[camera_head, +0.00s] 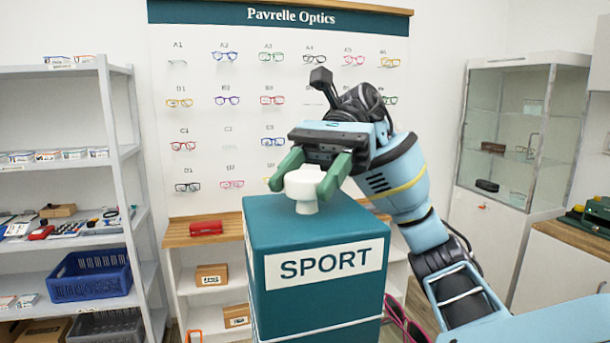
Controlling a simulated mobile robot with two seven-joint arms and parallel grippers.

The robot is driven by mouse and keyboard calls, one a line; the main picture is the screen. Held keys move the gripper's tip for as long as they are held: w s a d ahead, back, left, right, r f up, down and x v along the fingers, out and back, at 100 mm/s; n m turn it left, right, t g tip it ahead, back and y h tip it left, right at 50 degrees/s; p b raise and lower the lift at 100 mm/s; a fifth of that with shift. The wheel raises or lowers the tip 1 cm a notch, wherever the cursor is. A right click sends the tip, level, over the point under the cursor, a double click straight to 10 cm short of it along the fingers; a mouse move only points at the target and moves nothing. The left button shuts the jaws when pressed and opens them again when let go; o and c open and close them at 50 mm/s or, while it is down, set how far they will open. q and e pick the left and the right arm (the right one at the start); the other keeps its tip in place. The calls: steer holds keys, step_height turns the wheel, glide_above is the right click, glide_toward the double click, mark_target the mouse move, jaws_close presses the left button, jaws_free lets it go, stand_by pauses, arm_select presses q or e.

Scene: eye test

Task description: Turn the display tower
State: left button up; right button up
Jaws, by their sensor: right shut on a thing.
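The display tower (270,220) is a teal box-shaped stand in the centre, with a white "SPORT" label on its front face. A white knob (304,184) stands on its top. My right gripper (303,183) reaches in from the right and is shut on the knob, with one green finger on each side of it. Pink-and-dark glasses (405,322) show at the tower's lower right side. The tower's lower part is cut off by the picture's bottom edge. My left gripper is not in view.
A "Pavrelle Optics" wall board (250,150) with rows of glasses stands behind. White shelves (105,190) with a blue basket (90,276) are on the left. A glass cabinet (500,215) stands at the right. A red case (206,228) lies on the ledge behind.

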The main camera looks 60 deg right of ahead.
steer(key=o, duration=1.4)
steer(key=v, duration=0.7)
steer(key=shift+a+r+p, duration=0.1)
steer(key=shift+p, duration=0.25)
steer(key=shift+d+r, duration=0.1)
steer(key=shift+d, duration=0.4)
